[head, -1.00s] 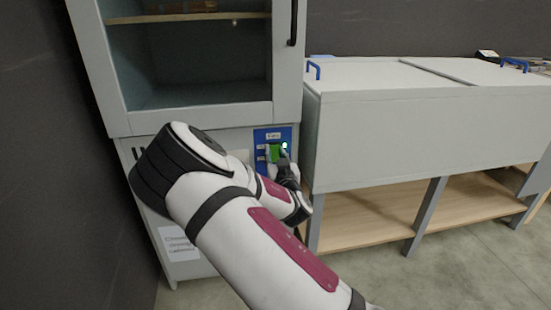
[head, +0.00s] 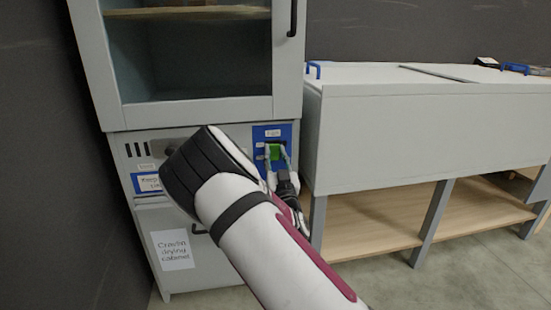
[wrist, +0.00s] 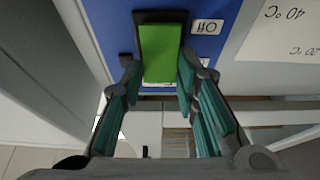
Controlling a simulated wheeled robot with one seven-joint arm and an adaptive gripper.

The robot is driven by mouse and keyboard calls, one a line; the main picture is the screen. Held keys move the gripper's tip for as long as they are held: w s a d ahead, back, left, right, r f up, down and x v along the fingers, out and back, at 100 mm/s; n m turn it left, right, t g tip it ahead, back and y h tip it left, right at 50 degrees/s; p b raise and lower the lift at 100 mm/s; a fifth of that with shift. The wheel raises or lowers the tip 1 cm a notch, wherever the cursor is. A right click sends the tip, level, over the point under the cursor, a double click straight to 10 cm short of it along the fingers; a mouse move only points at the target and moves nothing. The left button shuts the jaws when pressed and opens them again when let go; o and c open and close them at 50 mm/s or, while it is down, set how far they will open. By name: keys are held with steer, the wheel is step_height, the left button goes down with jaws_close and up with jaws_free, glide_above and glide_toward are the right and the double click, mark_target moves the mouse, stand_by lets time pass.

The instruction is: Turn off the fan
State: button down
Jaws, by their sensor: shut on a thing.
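The fan control is a blue panel (head: 285,131) on the front of the grey drying cabinet, below its glass door. A green rocker switch (head: 275,153) sits on it, and it shows large in the wrist view (wrist: 161,48). My gripper (head: 277,150) is at the panel, its teal fingers on either side of the switch. In the wrist view my gripper (wrist: 160,72) has its fingertips closed against the switch's lower sides. The panel's lower part is partly hidden by the fingers.
The cabinet's glass door (head: 190,60) is shut, with a black handle (head: 293,18). A paper sign (head: 172,250) is on the lower cabinet. A grey bench (head: 420,140) with wooden shelves stands close on the right. A dark wall (head: 40,150) is on the left.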

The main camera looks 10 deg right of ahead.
steer(key=shift+a, duration=0.1)
steer(key=c, duration=1.2)
jaws_free()
steer(key=shift+c, duration=0.2)
steer(key=shift+s, duration=0.1)
steer(key=v, duration=1.1)
steer(key=shift+s+f, duration=0.15)
steer(key=shift+s, duration=0.25)
